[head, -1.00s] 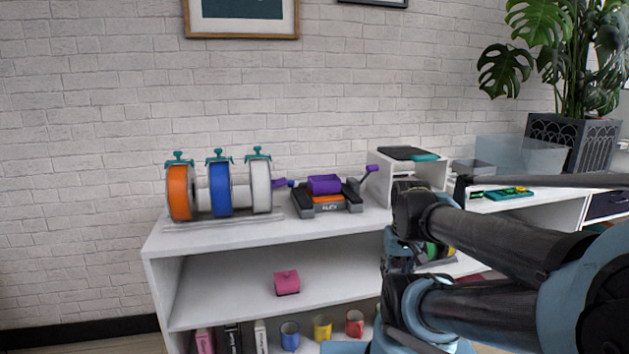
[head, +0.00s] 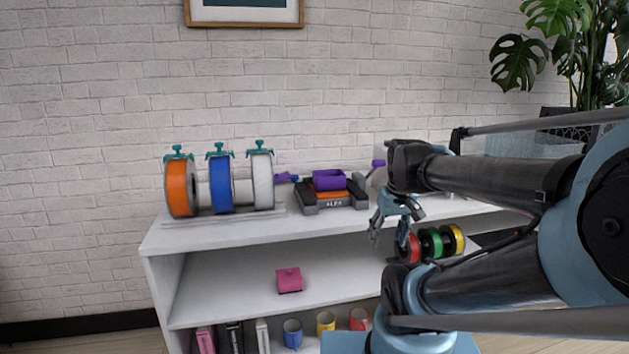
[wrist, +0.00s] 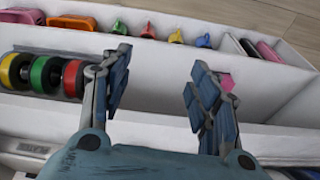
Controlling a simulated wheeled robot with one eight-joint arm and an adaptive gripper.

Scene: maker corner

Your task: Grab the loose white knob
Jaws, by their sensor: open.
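I cannot make out a loose white knob in either view. My gripper (head: 388,232) is open and empty in the head view, in front of the shelf unit's right part. In the wrist view its two fingers (wrist: 160,68) are spread, with the white shelf unit (wrist: 158,102) beyond them. A pink box (head: 289,281) sits on the middle shelf; in the wrist view the right finger partly covers it (wrist: 227,82). My arm hides the right part of the top.
Orange (head: 181,189), blue (head: 221,188) and white (head: 263,184) spools stand on the top at left, beside a dark-grey and purple device (head: 330,190). Red, green and yellow spools (head: 430,243) sit close to my gripper. Several mugs (head: 325,322) and books stand below.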

